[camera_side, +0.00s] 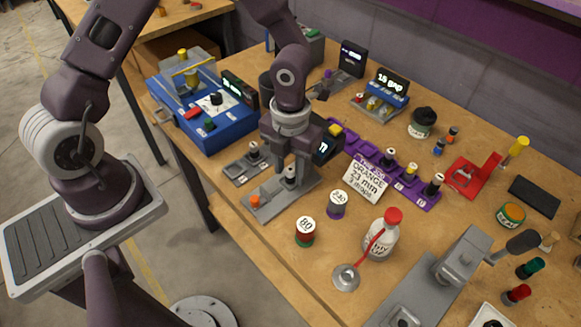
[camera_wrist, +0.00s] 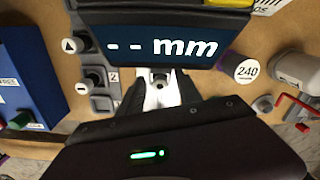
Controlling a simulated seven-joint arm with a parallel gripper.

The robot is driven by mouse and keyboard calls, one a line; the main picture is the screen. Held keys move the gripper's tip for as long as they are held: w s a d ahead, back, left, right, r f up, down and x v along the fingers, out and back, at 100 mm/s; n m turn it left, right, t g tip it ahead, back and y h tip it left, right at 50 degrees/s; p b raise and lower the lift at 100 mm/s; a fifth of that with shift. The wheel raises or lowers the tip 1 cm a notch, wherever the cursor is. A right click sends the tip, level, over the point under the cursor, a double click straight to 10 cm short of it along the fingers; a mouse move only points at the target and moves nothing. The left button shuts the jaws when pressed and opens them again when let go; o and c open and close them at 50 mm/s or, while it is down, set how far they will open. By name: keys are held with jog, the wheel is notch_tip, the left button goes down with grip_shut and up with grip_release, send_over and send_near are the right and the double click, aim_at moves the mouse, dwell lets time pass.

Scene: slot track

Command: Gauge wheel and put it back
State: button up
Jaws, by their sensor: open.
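My gripper (camera_side: 289,170) points down over a grey slotted plate (camera_side: 268,203) near the table's front edge. Its jaws are open around or just above a small grey-topped piece (camera_side: 290,173); I cannot tell whether they touch it. In the wrist view the pale fingers (camera_wrist: 160,90) flank a small dark-centred piece. The display on my gripper (camera_wrist: 160,46) reads "-- mm". An orange knob (camera_side: 255,201) stands at the plate's near end. A second grey plate (camera_side: 240,170) holds a grey-topped piece (camera_side: 253,150). I cannot tell which piece is the wheel.
A purple rack (camera_side: 372,158) with several knobbed pieces runs behind. A card (camera_side: 367,183) reads "ORANGE 23 mm". Jars marked 80 (camera_side: 304,232) and 240 (camera_side: 337,204) and a red-capped bottle (camera_side: 382,238) stand to the right. A blue machine (camera_side: 205,105) is at left.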

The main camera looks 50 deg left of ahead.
aim_at(290, 169)
notch_tip(290, 169, up, 12)
jog(key=s+a+r+n+t, duration=0.2)
jog(key=s+r+n, duration=0.5)
jog(key=n, duration=0.9)
jog(key=s+a+r+n+t, duration=0.3)
jog(key=s+r+n, duration=0.4)
jog(key=n, duration=1)
jog(key=s+a, duration=0.1)
jog(key=s, duration=0.2)
jog(key=shift+a+t, duration=0.15)
jog(key=shift+t, duration=0.15)
